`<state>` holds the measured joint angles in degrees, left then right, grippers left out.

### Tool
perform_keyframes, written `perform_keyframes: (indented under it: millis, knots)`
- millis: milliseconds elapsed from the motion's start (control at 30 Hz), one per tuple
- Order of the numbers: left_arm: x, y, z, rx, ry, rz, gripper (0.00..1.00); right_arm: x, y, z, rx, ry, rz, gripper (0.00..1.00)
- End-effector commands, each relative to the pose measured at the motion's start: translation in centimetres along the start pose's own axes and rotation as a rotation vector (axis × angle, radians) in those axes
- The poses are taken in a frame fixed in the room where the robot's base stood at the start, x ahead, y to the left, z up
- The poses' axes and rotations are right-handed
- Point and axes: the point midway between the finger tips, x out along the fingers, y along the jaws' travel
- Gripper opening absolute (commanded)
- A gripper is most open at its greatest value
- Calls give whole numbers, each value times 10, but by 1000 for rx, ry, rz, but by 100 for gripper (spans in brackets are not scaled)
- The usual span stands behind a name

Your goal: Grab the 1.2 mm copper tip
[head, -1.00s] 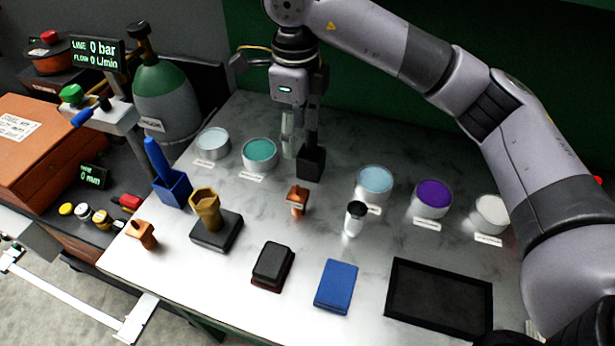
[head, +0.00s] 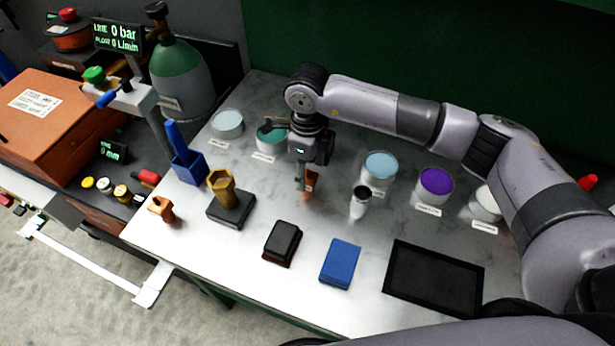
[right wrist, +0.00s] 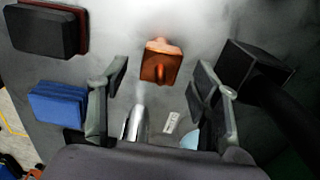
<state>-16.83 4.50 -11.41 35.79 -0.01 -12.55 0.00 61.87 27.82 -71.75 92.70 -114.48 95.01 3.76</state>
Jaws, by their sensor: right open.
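A copper-coloured piece (head: 311,183) stands on the marble table below my right gripper (head: 304,187), which partly hides it. It also shows in the right wrist view (right wrist: 160,62), ahead of and between the spread fingers of the right gripper (right wrist: 161,80). The gripper is open and empty, pointing down at it. A second copper-coloured piece (head: 161,208) stands at the table's left edge. I cannot read a size on either piece. My left gripper is not in view.
A dark block (right wrist: 256,72) stands close beside one finger. A silver cylinder (head: 360,202) with a dark top is right of the gripper. A brass nut-shaped piece on a dark base (head: 230,210), a blue pad (head: 340,262) and a black tray (head: 433,291) stand nearer the front.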

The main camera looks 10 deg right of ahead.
Motion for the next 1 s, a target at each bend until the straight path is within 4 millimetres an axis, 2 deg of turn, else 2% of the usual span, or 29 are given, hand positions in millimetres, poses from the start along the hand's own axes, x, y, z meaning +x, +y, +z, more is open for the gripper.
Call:
perform_keyframes:
  millis: [33, 200, 467, 1000]
  knots:
    - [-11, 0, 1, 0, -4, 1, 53, 3, 2, 0, 0, 3, 3, 57]
    - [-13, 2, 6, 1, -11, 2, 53, 23, 0, 0, 1, 0, 1, 57]
    - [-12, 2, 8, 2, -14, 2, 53, 26, 0, 1, 0, -1, -1, 57]
    - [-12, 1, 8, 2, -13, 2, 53, 26, 0, 1, 0, -1, -1, 21]
